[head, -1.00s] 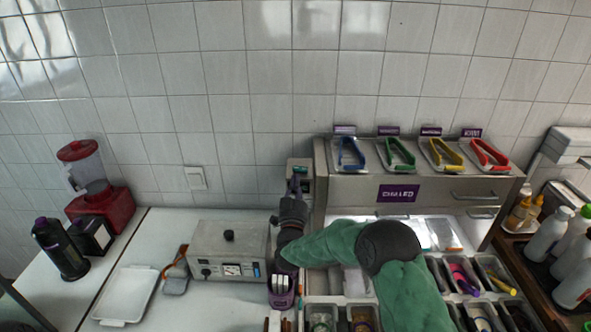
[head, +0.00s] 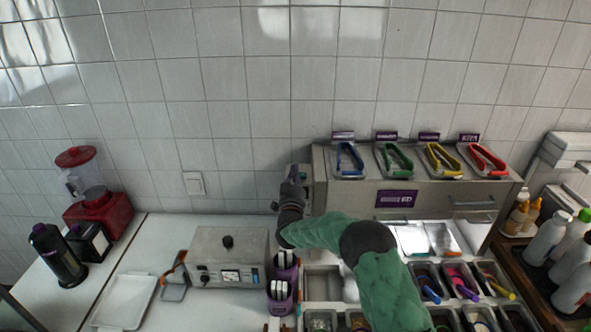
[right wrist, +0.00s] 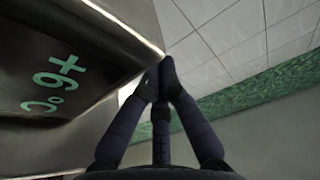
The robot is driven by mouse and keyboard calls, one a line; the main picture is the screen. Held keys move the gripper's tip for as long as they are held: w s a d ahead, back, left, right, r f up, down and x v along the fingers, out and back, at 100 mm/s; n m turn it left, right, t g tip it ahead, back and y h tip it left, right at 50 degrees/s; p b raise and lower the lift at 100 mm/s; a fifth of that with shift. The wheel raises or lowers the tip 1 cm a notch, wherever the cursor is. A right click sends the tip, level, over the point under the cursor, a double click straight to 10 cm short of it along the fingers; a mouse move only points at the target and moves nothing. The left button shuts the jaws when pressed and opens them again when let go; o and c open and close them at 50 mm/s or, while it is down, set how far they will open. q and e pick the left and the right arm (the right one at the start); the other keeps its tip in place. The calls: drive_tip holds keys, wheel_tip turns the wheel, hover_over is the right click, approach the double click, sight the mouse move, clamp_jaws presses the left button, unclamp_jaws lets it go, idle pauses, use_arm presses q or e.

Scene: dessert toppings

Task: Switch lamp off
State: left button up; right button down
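My right gripper (head: 292,174) reaches to the small grey panel (head: 305,172) at the left end of the steel topping cabinet (head: 330,190). In the right wrist view its fingertips (right wrist: 165,76) are together with nothing seen between them, close to the lower edge of a metal housing (right wrist: 90,50) with green "+6°C" digits (right wrist: 55,85). I cannot tell whether they touch it. No separate lamp or switch can be made out. The space under the cabinet's upper shelf is brightly lit (head: 411,238). My left gripper is not in view.
A grey box with a knob and meter (head: 215,252) and purple holders (head: 285,272) stand left of my right arm. Coloured tongs (head: 398,160) lie on the cabinet top. Topping bins (head: 322,283) lie below my forearm. A red blender (head: 98,208) stands far left.

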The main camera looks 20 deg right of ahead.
drive_tip(key=shift+f, duration=0.3)
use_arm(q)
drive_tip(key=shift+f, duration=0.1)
